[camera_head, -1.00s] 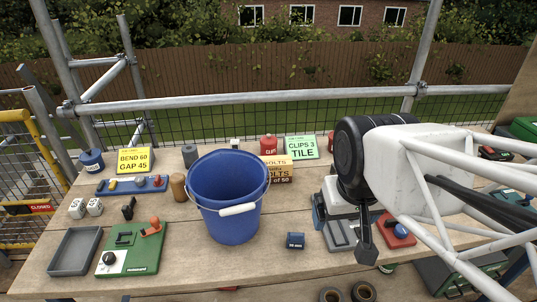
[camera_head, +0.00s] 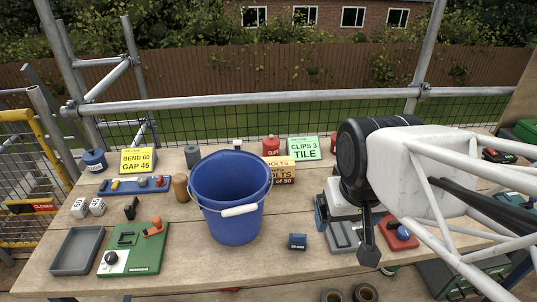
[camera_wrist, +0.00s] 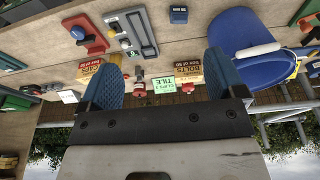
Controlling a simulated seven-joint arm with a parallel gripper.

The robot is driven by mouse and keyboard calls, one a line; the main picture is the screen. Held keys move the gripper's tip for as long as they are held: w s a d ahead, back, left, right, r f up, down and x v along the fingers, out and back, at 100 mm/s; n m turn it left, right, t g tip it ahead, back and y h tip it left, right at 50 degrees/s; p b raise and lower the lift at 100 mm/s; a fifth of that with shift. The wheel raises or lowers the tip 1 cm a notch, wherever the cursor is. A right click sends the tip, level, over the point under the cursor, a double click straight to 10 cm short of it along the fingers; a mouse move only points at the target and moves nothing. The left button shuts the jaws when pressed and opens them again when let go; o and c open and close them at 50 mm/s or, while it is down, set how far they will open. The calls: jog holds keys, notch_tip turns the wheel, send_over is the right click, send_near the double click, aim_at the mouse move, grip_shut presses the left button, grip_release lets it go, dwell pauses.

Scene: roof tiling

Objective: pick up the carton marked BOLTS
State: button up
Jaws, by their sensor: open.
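The carton marked BOLTS (camera_head: 284,173) is a tan box with dark lettering, standing on the bench just right of the blue bucket (camera_head: 232,190). The bucket hides part of its left side in the head view. The carton also shows in the wrist view (camera_wrist: 188,70), upside down, between my fingers and nearer the right one. My gripper (camera_wrist: 163,78) is open and empty, with blue finger pads spread apart. In the head view my gripper (camera_head: 369,252) hangs at the right, nearer the camera than the carton and apart from it.
A similar carton marked CAPS (camera_wrist: 90,68) shows left in the wrist view. A green CLIPS 3 TILE sign (camera_head: 304,148) and a red container (camera_head: 271,146) stand behind the BOLTS carton. A small blue block (camera_head: 298,241) lies in front. Bare bench lies between block and carton.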

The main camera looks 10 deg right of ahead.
jog(key=shift+o, duration=0.4)
jog(key=m+g, duration=0.3)
jog(key=m, duration=1.5)
send_over(276, 162)
notch_tip(276, 162, down, 17)
jog(key=shift+r, duration=0.1)
jog(key=shift+w+f, duration=0.2)
jog(key=shift+f, duration=0.05)
jog(key=shift+f, duration=0.1)
